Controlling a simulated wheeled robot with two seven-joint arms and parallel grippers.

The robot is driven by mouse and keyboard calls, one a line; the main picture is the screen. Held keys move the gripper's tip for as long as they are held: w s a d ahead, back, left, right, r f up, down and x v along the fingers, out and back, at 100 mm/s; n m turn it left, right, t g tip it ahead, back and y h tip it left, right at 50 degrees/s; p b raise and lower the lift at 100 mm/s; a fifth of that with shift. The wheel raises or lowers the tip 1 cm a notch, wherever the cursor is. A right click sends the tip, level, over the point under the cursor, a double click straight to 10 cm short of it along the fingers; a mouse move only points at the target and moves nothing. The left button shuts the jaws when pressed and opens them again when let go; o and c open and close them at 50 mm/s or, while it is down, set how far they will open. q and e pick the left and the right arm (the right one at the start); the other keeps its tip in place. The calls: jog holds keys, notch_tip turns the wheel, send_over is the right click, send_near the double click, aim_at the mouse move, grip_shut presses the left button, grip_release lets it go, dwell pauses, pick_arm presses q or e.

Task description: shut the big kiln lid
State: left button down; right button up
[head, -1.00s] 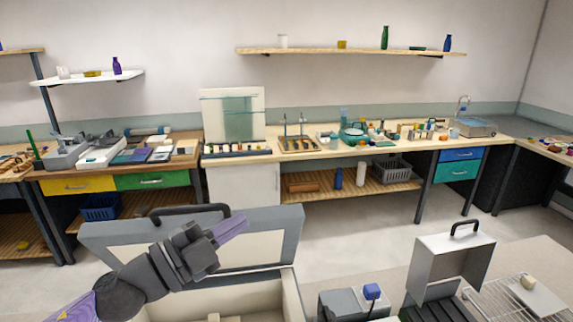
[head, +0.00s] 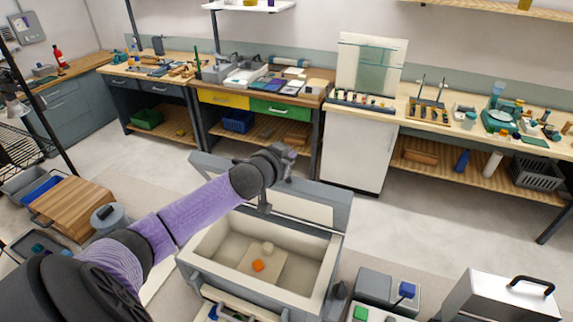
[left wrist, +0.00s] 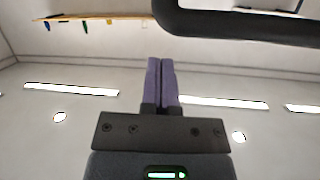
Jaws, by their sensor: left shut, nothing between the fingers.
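The big kiln (head: 205,268) is a grey box with a pale lining, low in the middle of the head view. Its lid (head: 315,209) stands raised at the back edge, its pale inner face toward me. An orange piece (head: 258,265) and a small pale piece (head: 268,248) lie inside. My left gripper (head: 286,153) is at the lid's upper edge, partly covering it. In the left wrist view its purple fingers (left wrist: 160,82) are together and empty. A black handle bar (left wrist: 235,28) passes beyond them, apart from the fingertips. The right gripper is out of view.
A silver box with a black handle (head: 500,298) stands at lower right. Grey boxes, one with a blue part (head: 406,289), stand right of the kiln. A wooden box (head: 75,208) is at left. Open floor lies between the kiln and back benches.

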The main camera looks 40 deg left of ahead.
pick_arm(q)
jog(key=shift+x, duration=0.8)
jog(key=shift+w+f, duration=0.2)
jog(key=s+p, duration=0.1)
jog(key=s+f, duration=0.1)
jog(key=shift+s+f+p, duration=0.3)
jog(key=shift+s+p, duration=0.05)
jog(key=shift+s, duration=0.05)
jog(key=shift+s+f, duration=0.1)
jog(key=shift+s, duration=0.1)
jog(key=shift+f, duration=0.1)
